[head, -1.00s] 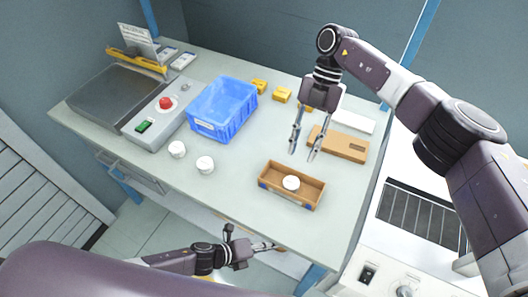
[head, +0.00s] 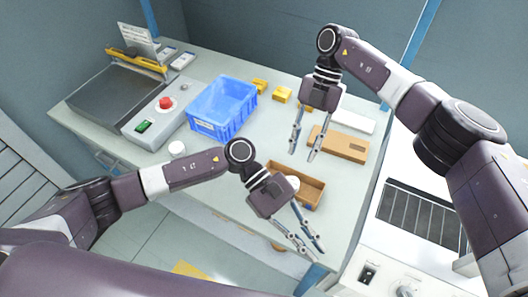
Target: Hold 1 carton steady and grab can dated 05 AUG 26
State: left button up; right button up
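An open brown carton (head: 312,188) sits near the bench's front right edge. A white round can (head: 293,182) stands inside it, partly hidden by my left gripper's body. Another white can (head: 177,148) stands on the bench left of centre. No date can be read on either. My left gripper (head: 304,247) is open and empty, over the bench's front edge just in front of the carton, with its fingers pointing down and right. My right gripper (head: 301,154) is open and empty, pointing down behind the carton.
A blue crate (head: 222,122) stands at the back middle. A flat brown box (head: 345,146) and a white one (head: 352,121) lie right of my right gripper. Yellow blocks (head: 282,95) lie along the back. A machine with a red button (head: 166,103) fills the left.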

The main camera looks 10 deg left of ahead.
pick_arm(q)
jog(key=w+a+r+m+t+y, duration=0.1)
jog(key=w+m, duration=0.1)
jog(key=w, duration=0.2)
jog(key=w+a+r+m+t+y, duration=0.1)
jog(key=w+m+y, duration=0.1)
jog(key=w, duration=0.2)
jog(key=w+a+r+m+t+y, duration=0.1)
jog(key=w+a, duration=0.1)
jog(key=w, duration=0.3)
jog(key=shift+a+r+m+t, duration=0.1)
jog(key=shift+m+t, duration=0.3)
jog(key=w+a+m+t+y, duration=0.1)
jog(key=w+a+m+y, duration=0.1)
jog(key=a, duration=0.1)
jog(key=w+a+m+t+y, duration=0.2)
jog(key=a, duration=0.1)
jog(key=w+a+m+t+y, duration=0.1)
jog(key=w+a+m+y, duration=0.1)
jog(key=w+a+m, duration=0.1)
jog(key=shift+a+r+y, duration=0.25)
jog(key=shift+a+y, duration=0.15)
notch_tip(320, 180, down, 7)
jog(key=shift+f, duration=0.2)
jog(key=shift+c, duration=0.3)
grip_shut()
pick_arm(e)
jog(key=shift+o, duration=0.4)
